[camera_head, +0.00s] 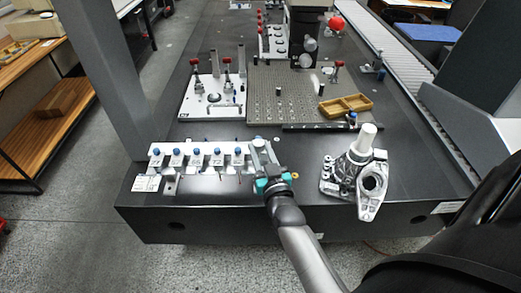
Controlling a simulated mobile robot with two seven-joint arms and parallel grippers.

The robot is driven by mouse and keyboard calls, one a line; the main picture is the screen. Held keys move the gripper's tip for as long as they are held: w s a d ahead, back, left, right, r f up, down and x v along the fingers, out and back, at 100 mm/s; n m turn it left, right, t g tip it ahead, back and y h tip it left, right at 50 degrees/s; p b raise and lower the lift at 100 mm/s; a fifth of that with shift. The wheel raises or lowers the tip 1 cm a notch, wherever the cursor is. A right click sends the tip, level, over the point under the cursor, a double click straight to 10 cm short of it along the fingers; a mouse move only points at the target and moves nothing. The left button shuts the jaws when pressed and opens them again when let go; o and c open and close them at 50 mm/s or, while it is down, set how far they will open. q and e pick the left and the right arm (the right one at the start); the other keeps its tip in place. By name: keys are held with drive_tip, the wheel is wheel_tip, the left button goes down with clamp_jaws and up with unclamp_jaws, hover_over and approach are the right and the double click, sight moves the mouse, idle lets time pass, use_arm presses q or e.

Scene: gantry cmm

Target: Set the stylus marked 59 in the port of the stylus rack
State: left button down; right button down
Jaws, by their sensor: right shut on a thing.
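The stylus rack (205,150) is a white bar along the near left edge of the dark table. Several styluses with blue tops hang in it, such as this one (198,153). Their marks are too small to read. My right gripper (262,148), with teal parts at its wrist, is at the right end of the rack. It is shut on what seems to be a stylus, mostly hidden between the fingers; its mark cannot be read. I cannot tell whether it is in the rack or above it. My left gripper is not in view.
A grey metal casting (370,180) with a white cylinder stands right of my gripper. Behind are a perforated plate (285,105), a white fixture plate (198,98) and a wooden tray (338,107). A grey column (105,75) rises at the left.

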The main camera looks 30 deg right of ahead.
drive_tip(key=shift+f+b, duration=0.55)
drive_tip(key=shift+f, duration=0.15)
wheel_tip(320, 180, down, 6)
drive_tip(key=b, duration=0.4)
drive_tip(key=shift+r, duration=0.2)
drive_tip(key=shift+f, duration=0.2)
idle(0.7)
drive_tip(key=shift+c, duration=2.3)
unclamp_jaws()
drive_tip(key=shift+s, duration=0.1)
